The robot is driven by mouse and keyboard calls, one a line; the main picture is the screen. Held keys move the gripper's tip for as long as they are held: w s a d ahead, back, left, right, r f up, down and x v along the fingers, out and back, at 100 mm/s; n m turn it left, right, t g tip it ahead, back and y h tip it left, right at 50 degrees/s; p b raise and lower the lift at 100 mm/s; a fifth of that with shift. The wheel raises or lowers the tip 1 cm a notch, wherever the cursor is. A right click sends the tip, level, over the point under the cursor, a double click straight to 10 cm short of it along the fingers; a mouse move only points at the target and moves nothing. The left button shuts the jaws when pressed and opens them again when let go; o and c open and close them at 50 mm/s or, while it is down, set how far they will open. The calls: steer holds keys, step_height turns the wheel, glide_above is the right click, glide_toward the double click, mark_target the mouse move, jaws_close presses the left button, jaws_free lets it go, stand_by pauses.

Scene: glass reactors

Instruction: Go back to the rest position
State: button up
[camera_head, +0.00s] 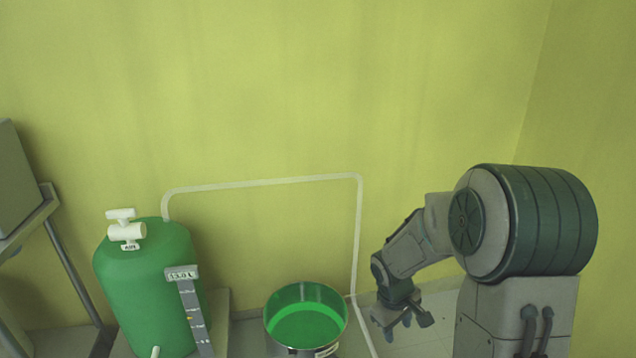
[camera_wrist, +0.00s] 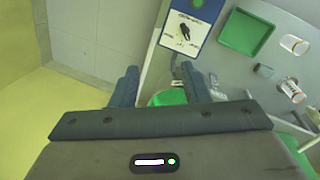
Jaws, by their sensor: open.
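My gripper (camera_head: 403,318) hangs at the end of my bent arm, low at the right of the head view, pointing down. It is to the right of the metal pot and apart from it. In the wrist view my gripper (camera_wrist: 160,82) shows two dark fingers spread apart with nothing held between them. Part of a green thing (camera_wrist: 167,98) shows below and beyond the fingers; I cannot tell what it is.
A green tank (camera_head: 145,285) with a white valve (camera_head: 125,230) stands left of a pot (camera_head: 306,290) of green liquid. A pale pipe (camera_head: 260,182) runs along the wall. The wrist view shows a table with a green tray (camera_wrist: 246,34), a blue-edged board (camera_wrist: 205,12) and jars (camera_wrist: 293,90).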

steer(key=s+a+r+m+p, duration=0.1)
steer(key=s+r+p, duration=0.4)
steer(key=r, duration=0.5)
steer(key=s+a+r+m+t+y+p, duration=0.1)
steer(key=s+r+m+p, duration=0.2)
steer(key=r, duration=0.8)
steer(key=s+a+r+m+t+y+p, duration=0.1)
steer(key=s+r+m+p, duration=0.2)
steer(key=s+r+p, duration=0.4)
steer(key=s+r, duration=0.3)
steer(key=shift+s+r, duration=0.35)
steer(key=shift+r, duration=0.05)
steer(key=shift+a, duration=0.1)
steer(key=shift+c, duration=0.6)
